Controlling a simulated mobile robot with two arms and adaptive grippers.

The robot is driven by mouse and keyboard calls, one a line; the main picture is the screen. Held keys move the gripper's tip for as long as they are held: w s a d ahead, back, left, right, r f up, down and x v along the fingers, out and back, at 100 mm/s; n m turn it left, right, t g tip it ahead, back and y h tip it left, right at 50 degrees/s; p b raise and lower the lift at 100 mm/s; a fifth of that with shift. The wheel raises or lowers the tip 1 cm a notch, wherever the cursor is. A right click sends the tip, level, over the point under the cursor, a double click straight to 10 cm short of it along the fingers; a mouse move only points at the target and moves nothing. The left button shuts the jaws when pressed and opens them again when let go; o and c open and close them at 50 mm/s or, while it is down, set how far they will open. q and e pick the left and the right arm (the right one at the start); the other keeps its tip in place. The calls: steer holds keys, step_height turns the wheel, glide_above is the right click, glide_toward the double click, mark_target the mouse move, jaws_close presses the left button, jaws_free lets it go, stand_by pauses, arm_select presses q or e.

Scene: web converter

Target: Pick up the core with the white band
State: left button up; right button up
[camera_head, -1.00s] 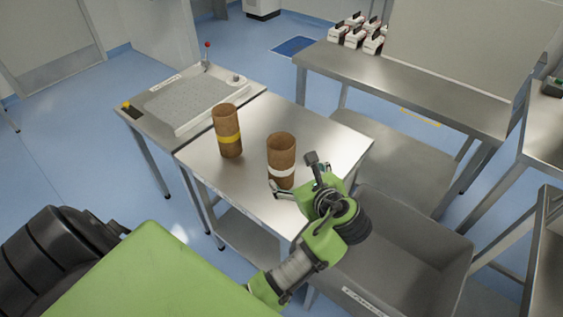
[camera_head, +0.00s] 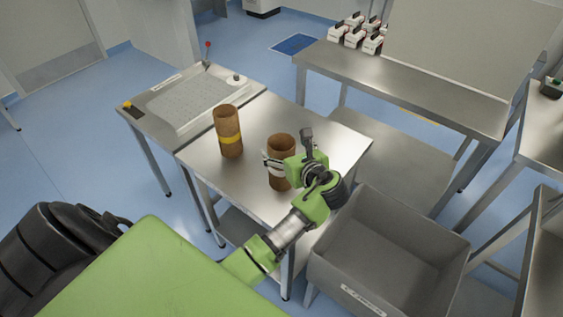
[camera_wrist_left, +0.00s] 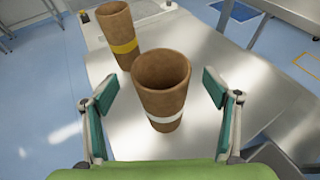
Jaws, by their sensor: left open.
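The core with the white band (camera_head: 281,148) is a brown cardboard tube standing upright on the steel table (camera_head: 310,130). In the left wrist view the core (camera_wrist_left: 162,85) stands between and just beyond the fingers of my open left gripper (camera_wrist_left: 158,102), with its white band low on the tube. In the head view my left gripper (camera_head: 276,166) is at the core's near side and hides part of it. A second core with a yellow band (camera_head: 229,130) stands upright to the left and farther back; it also shows in the left wrist view (camera_wrist_left: 117,32). My right gripper is not in view.
A grey bin (camera_head: 385,255) stands at the table's right front. A perforated plate station (camera_head: 190,103) adjoins the table's far left. A steel bench (camera_head: 420,90) with several white-and-red items (camera_head: 355,35) is behind. The table's right part is clear.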

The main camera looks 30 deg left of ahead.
mark_target(277, 140)
arm_select(q)
steer(key=x, duration=0.3)
steer(key=shift+w+a+f, duration=0.15)
steer(key=shift+w+a, duration=0.1)
steer(key=c, duration=1.7)
